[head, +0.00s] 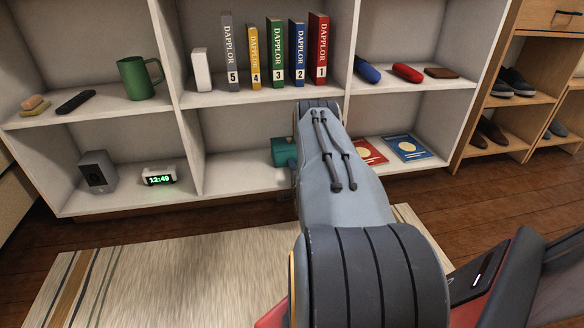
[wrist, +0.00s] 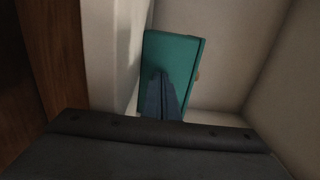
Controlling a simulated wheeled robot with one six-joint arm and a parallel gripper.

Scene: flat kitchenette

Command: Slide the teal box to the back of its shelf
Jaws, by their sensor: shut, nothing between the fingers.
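The teal box (head: 284,152) sits in the lower middle compartment of the white shelf unit, partly hidden behind my arm in the head view. In the wrist view the teal box (wrist: 183,60) shows its broad teal face, with a light wall behind and to its right. My gripper (wrist: 160,88) is shut and empty, its fingers overlapping the box's face in the wrist view. I cannot tell for sure whether the fingertips touch it. In the head view my gripper is hidden behind my arm.
Red and blue booklets (head: 407,148) lie in the lower right compartment. A clock (head: 158,176) and a speaker (head: 97,171) stand in the lower left one. Several binders (head: 275,54) stand above the box. A striped rug (head: 170,270) lies on the floor in front.

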